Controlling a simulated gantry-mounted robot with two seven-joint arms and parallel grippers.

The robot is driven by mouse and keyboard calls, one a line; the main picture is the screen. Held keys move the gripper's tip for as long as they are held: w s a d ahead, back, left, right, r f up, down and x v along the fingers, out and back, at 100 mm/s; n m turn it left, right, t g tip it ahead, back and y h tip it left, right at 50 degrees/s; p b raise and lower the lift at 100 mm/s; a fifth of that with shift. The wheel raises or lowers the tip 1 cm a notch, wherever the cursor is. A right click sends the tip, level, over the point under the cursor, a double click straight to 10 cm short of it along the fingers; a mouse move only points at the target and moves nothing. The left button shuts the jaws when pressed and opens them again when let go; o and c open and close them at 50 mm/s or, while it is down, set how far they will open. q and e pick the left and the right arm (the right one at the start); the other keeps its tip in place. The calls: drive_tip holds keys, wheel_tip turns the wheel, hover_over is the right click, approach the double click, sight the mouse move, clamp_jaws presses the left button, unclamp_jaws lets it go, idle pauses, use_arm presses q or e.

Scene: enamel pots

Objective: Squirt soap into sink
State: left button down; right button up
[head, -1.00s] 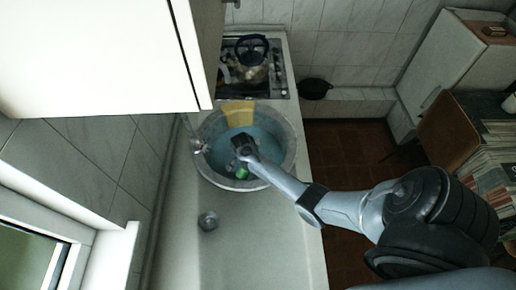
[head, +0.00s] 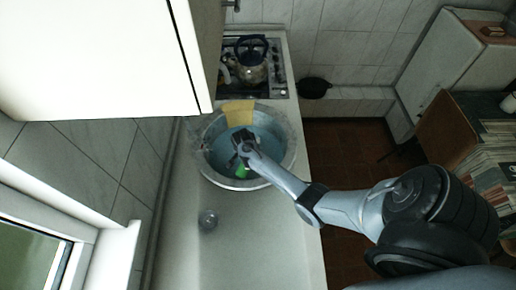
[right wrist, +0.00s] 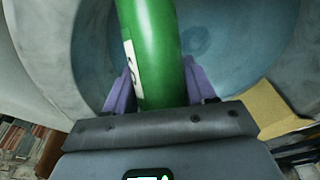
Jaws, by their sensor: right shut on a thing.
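My right gripper (head: 240,150) is over the round metal sink basin (head: 291,160), which has a blue inside. In the right wrist view the gripper (right wrist: 160,92) is shut on a green soap bottle (right wrist: 157,40), with a purple finger on each side. A white label shows on the bottle's left side. In the head view only a small green part of the bottle (head: 242,171) shows below the gripper. The bottle's far end is out of the wrist view, and I cannot see any soap coming out. My left gripper is not in view.
A yellow cloth or sponge (head: 239,112) lies at the basin's far rim. A kettle (head: 250,62) stands on the stove behind. A small drain (head: 208,219) is in the bare pale counter in front. A white cabinet (head: 90,60) hangs at the upper left.

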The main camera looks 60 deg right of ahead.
drive_tip(key=shift+w+d+r, duration=0.25)
drive_tip(key=shift+r, duration=0.1)
drive_tip(key=shift+s+a+r, duration=0.2)
drive_tip(key=shift+a, duration=0.05)
drive_tip(key=shift+w+d+r+p, duration=0.15)
drive_tip(key=shift+w+r+p, duration=0.05)
drive_tip(key=shift+p, duration=0.1)
drive_tip(key=shift+s+a+r, duration=0.2)
drive_tip(key=shift+w+d+r+y, duration=0.15)
drive_tip(key=shift+r+y, duration=0.1)
drive_tip(key=shift+y, duration=0.05)
drive_tip(key=shift+a+r+p, duration=0.15)
drive_tip(key=shift+a+p, duration=0.05)
drive_tip(key=shift+p, duration=0.2)
drive_tip(key=shift+d+r, duration=0.15)
drive_tip(key=shift+r, duration=0.15)
drive_tip(key=shift+a+r, duration=0.1)
drive_tip(key=shift+a, duration=0.15)
drive_tip(key=shift+d+r+p, duration=0.15)
drive_tip(key=shift+r+p, duration=0.1)
drive_tip(key=shift+p, duration=0.1)
drive_tip(key=shift+f+y, duration=0.1)
drive_tip(key=shift+y, duration=0.2)
drive_tip(key=shift+a, duration=0.2)
